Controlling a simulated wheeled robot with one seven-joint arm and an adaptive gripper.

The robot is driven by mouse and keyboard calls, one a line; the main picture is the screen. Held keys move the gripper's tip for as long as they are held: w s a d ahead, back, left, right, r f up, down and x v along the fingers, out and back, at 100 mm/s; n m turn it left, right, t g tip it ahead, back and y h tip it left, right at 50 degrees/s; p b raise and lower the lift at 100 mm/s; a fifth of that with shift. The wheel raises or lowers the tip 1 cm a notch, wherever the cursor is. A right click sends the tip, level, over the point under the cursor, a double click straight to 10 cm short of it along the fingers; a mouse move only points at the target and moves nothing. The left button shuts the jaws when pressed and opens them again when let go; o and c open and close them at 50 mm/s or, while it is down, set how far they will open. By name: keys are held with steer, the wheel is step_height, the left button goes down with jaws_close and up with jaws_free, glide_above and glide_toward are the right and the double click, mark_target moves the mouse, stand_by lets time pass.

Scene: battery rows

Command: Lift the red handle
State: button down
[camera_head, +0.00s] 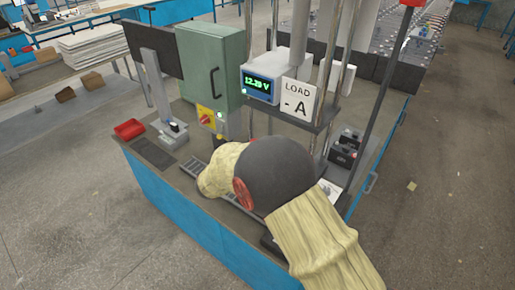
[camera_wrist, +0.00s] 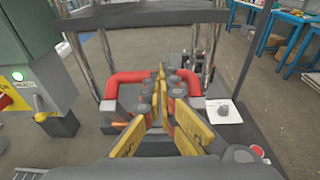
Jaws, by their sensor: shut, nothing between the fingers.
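The red handle (camera_wrist: 122,82) shows in the wrist view as a bent red bar, with one end to the left of my fingers and one to the right. Its middle is hidden behind my fingers. My gripper (camera_wrist: 161,76), with grey and yellow fingers, is shut and empty in front of the handle's middle. Whether the fingertips touch the handle I cannot tell. In the head view my own arm covers the handle and the gripper.
A green cabinet (camera_head: 213,75) with a red and yellow switch stands left of my arm. A voltage meter (camera_head: 259,85) and a "LOAD -A" sign (camera_head: 299,99) sit above the bench. Upright metal posts flank the handle. A white plate (camera_wrist: 223,111) lies to its right.

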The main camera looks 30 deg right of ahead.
steer(key=d, duration=0.1)
steer(key=y+p, duration=0.1)
steer(key=w+d+r+p, duration=0.1)
steer(key=shift+d+g, duration=0.35)
steer(key=shift+g, duration=0.05)
steer(key=shift+w+d+y, duration=0.15)
steer(key=shift+w+d, duration=0.05)
steer(key=shift+d, duration=0.3)
steer(key=shift+w+d+y, duration=0.15)
steer(key=shift+d, duration=0.35)
steer(key=shift+r, duration=0.1)
